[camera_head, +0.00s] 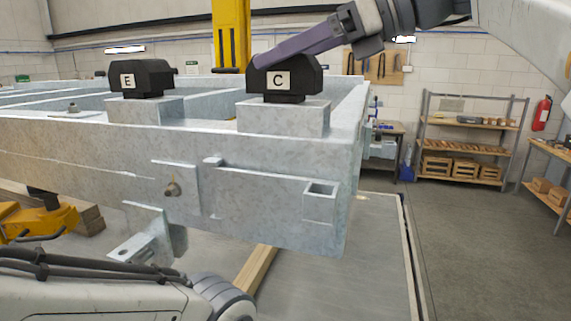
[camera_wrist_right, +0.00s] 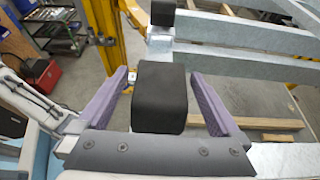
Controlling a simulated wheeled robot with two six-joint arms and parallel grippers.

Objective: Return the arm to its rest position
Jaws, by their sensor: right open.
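The black block marked C (camera_head: 284,79) sits on a grey metal pad at the near right corner of the trailer frame (camera_head: 270,200). My right gripper (camera_head: 264,58), with purple fingers, comes in from the upper right and is open at the top of block C. In the right wrist view the two fingers (camera_wrist_right: 158,74) stand apart on either side of a black block (camera_wrist_right: 160,98). Gaps show beside it, but I cannot tell how far down the fingers reach. My left arm (camera_head: 90,290) shows at the lower left; its gripper is out of view.
A second black block, marked E (camera_head: 140,78), stands on the frame to the left. A yellow column (camera_head: 231,35) rises behind the frame. Shelves (camera_head: 465,135) and a red fire extinguisher (camera_head: 541,113) are at the right. The floor at the right (camera_head: 460,240) is clear.

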